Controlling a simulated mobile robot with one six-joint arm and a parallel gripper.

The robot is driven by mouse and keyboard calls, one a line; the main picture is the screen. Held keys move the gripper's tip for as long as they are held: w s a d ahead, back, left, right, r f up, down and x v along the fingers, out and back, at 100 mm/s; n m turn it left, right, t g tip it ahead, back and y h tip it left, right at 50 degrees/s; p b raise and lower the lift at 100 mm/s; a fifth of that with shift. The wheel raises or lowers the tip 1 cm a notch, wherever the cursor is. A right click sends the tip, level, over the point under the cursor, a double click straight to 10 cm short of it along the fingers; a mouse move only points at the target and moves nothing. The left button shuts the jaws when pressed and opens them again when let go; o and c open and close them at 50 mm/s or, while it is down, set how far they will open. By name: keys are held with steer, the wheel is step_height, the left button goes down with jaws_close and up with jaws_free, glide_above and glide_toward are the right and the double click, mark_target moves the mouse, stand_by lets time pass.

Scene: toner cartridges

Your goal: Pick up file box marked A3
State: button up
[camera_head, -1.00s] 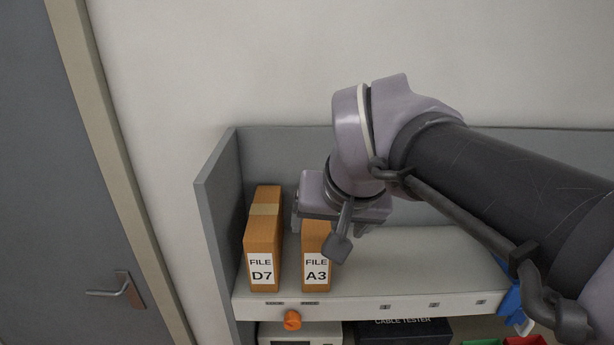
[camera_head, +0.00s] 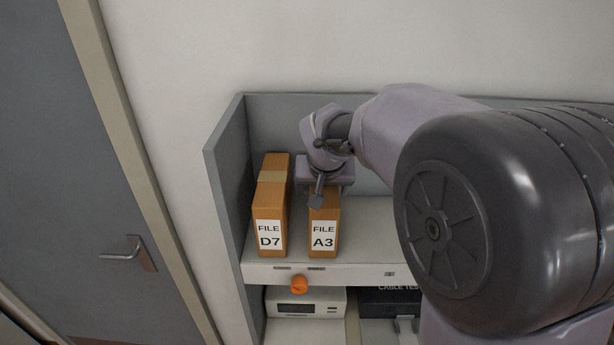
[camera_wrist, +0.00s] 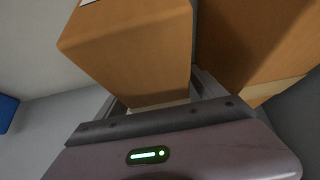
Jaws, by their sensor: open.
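The orange file box marked A3 (camera_head: 323,236) stands upright on the shelf, its label facing front. My gripper (camera_head: 325,183) is over the top of this box, toward its rear, and hides part of it. In the wrist view the A3 box (camera_wrist: 135,50) fills the middle. My gripper (camera_wrist: 160,100) is open there, with a finger seen at each side of the box's near end. Whether the fingers touch the box I cannot tell. The box marked D7 (camera_head: 269,236) stands to the left, with a narrow gap between them; it is at the right in the wrist view (camera_wrist: 245,40).
The grey side wall (camera_head: 228,175) of the shelf unit is left of D7. The shelf (camera_head: 365,235) right of A3 looks clear where my arm does not hide it. Below are an orange knob (camera_head: 299,284) and a white device (camera_head: 318,303). A door (camera_head: 75,170) is at far left.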

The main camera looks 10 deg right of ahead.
steer(key=shift+w+f, duration=0.2)
steer(key=shift+f, duration=0.05)
steer(key=shift+s, duration=0.15)
steer(key=c, duration=0.4)
jaws_close()
steer(key=shift+r, duration=0.1)
